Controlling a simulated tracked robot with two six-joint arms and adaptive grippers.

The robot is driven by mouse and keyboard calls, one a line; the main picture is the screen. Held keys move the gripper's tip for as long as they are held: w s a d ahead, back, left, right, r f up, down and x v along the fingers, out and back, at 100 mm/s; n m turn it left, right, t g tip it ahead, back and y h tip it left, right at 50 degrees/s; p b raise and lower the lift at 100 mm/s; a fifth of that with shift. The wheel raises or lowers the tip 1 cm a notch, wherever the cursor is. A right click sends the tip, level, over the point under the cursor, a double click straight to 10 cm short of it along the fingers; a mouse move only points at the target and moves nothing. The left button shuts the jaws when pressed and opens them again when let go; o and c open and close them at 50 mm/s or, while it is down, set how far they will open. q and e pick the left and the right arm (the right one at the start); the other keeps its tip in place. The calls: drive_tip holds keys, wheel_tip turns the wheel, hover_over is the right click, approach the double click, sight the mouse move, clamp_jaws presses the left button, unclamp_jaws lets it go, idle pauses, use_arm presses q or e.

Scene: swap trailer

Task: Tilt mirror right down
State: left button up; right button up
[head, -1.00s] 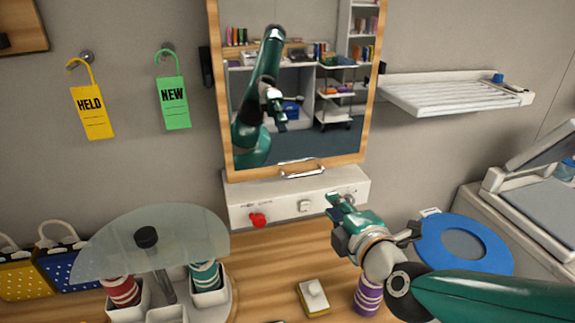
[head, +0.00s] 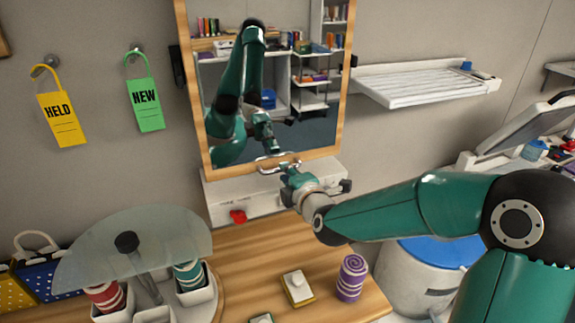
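The mirror (head: 292,141) hangs on the wall in a wooden frame, and its glass reflects my green arm and shelves behind me. A metal handle (head: 268,168) is on the lower edge of its frame. My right gripper (head: 284,170) is at the handle's right part, overlapping it in the view. I cannot tell whether the fingers are closed around the handle. The white panel below (head: 218,197) carries a red knob (head: 238,216); its right part is hidden behind my gripper. My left gripper is not in view.
On the wooden counter (head: 265,262) stand a sponge-like block (head: 297,288), a purple roll (head: 351,278) and, at left, a round glass-topped holder (head: 130,248). A white slatted shelf (head: 425,83) juts out right of the mirror. A blue-lidded bin (head: 420,270) is below my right arm.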

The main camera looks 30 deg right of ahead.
drive_tip(key=shift+x, duration=1.3)
drive_tip(key=shift+c, duration=0.2)
clamp_jaws()
